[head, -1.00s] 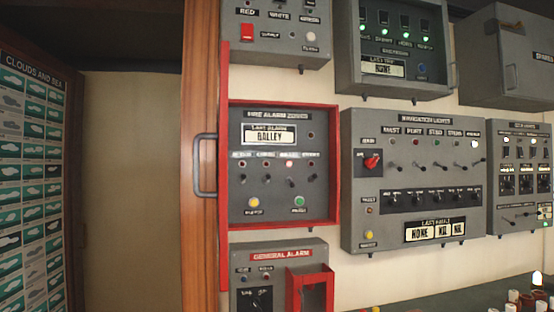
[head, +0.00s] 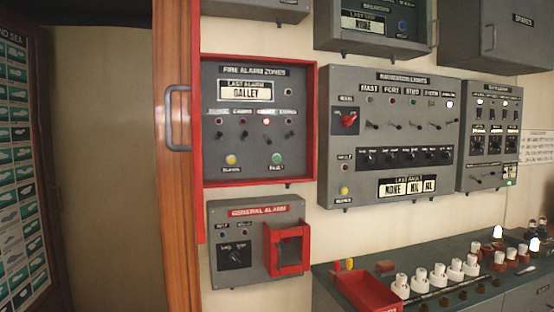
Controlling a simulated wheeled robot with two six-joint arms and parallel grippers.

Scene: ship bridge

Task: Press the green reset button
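The green button (head: 277,158) sits at the lower right of the fire alarm zones panel (head: 258,70), a grey panel in a red frame on the wall. A label under it is too blurred to read with certainty. A yellow button (head: 231,160) is at the lower left of the same panel. The panel's display reads last alarm galley. One lamp in its row looks lit reddish. Neither of my grippers shows in the head view.
Below is the general alarm box (head: 225,275) with a red cover. The navigation lights panel (head: 390,90) is to the right. A counter with a red tray (head: 368,292) and white bulbs is at lower right.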

